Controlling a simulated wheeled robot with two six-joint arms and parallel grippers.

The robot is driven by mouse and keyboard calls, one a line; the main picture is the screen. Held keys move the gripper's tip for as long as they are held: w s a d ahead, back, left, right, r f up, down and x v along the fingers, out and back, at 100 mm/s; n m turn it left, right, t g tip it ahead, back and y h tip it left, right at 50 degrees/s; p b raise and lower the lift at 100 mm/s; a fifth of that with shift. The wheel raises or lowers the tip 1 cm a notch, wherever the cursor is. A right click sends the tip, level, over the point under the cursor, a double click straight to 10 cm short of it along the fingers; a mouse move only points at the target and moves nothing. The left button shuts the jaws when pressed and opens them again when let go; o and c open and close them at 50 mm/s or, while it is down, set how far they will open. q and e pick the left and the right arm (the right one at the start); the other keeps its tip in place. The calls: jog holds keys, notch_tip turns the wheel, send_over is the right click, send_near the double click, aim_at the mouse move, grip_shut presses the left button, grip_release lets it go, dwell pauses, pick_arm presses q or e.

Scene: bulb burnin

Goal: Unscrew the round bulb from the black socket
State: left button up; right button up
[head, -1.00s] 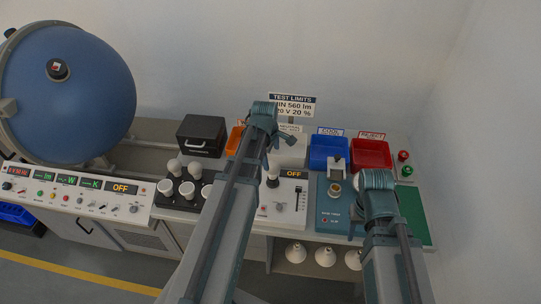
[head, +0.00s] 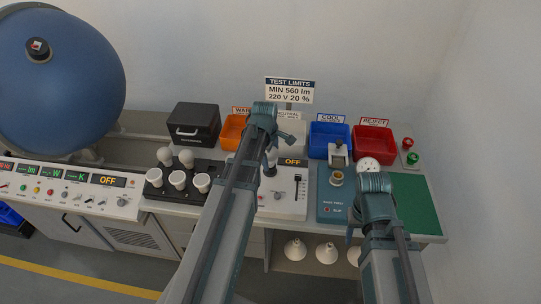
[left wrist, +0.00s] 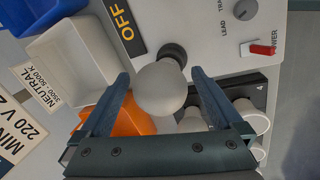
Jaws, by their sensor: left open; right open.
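The round bulb (left wrist: 161,90) is white and sits in the black socket (left wrist: 174,54) on the white test panel, below the OFF display. In the left wrist view it appears between the two fingers of my left gripper (left wrist: 159,75), with a gap on both sides. My left gripper (head: 274,142) is open and empty, above the socket (head: 269,172) in the head view, where it hides most of the bulb. My right gripper (head: 353,230) is partly hidden by its own arm, over the blue-grey test station (head: 328,205), and seems to hold nothing.
Several white bulbs stand in a black rack (head: 157,192) left of the panel. Orange (head: 232,130), white, blue (head: 328,137) and red (head: 373,142) bins line the back. A black case (head: 193,125) stands behind the rack. A green mat (head: 418,205) at right is clear.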

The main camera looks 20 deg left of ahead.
pick_arm(q)
jog(key=shift+c, duration=0.3)
jog(key=c, duration=1.3)
jog(key=shift+o, duration=0.2)
jog(key=n, duration=0.4)
jog(key=shift+y, duration=0.4)
jog(key=n, duration=0.3)
jog(key=shift+n+g+y, duration=0.3)
jog(key=shift+y, duration=0.1)
jog(key=n, duration=0.3)
jog(key=shift+w+a+n+g, duration=0.1)
jog(key=shift+n+g, duration=0.2)
jog(key=shift+n, duration=0.1)
jog(key=n, duration=0.3)
jog(key=shift+g+y, duration=0.3)
jog(key=shift+y, duration=0.1)
jog(key=o, duration=1.2)
